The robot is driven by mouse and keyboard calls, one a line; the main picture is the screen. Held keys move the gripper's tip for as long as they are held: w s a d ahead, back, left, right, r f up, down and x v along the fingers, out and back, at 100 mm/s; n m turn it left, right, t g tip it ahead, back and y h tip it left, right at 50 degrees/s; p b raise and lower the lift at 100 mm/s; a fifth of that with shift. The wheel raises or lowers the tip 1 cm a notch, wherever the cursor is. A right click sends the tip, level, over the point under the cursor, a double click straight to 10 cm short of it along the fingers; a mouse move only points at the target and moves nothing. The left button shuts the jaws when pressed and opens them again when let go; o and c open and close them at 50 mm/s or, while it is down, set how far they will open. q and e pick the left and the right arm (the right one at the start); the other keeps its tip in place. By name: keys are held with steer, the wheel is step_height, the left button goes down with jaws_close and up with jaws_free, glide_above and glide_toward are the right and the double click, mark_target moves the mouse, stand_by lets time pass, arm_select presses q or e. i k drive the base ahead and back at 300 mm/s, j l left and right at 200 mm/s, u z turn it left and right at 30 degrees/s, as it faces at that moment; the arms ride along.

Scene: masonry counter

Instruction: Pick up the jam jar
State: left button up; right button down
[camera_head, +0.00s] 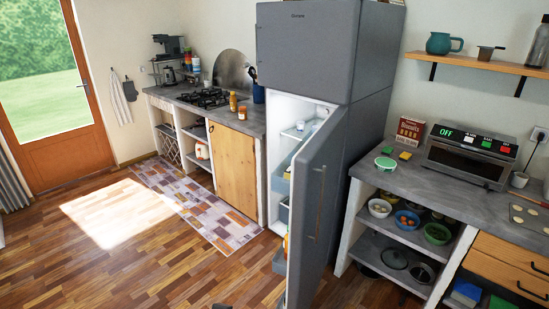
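A small reddish-orange jar (242,113) stands upright on the grey masonry counter left of the fridge, near the counter's front edge. It may be the jam jar, but its label is too small to read. A yellow-orange bottle (233,101) stands just behind and left of it. I cannot make out another jar that is clearly jam; the fridge interior is mostly hidden by its door. Neither gripper shows clearly. Only a small dark shape sits at the bottom edge of the view, and I cannot tell what it is.
The fridge door (318,200) stands open, jutting into the room beside the left counter (185,98). A gas hob (205,98) and blue utensil pot (258,93) are on that counter. A toaster oven (468,155) stands on the right counter.

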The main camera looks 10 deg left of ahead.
mark_target(242, 114)
steer(key=i+j+u, duration=0.6)
steer(key=j+u, duration=0.25)
steer(key=i+u, duration=0.4)
steer(key=i+j+u, duration=0.3)
steer(key=i, duration=0.2)
steer(key=i+u, duration=0.3)
steer(key=i, duration=0.25)
steer(key=i+l+z, duration=0.1)
steer(key=i+z, duration=0.8)
steer(key=i+j+z, duration=0.25)
steer(key=i+z, duration=0.2)
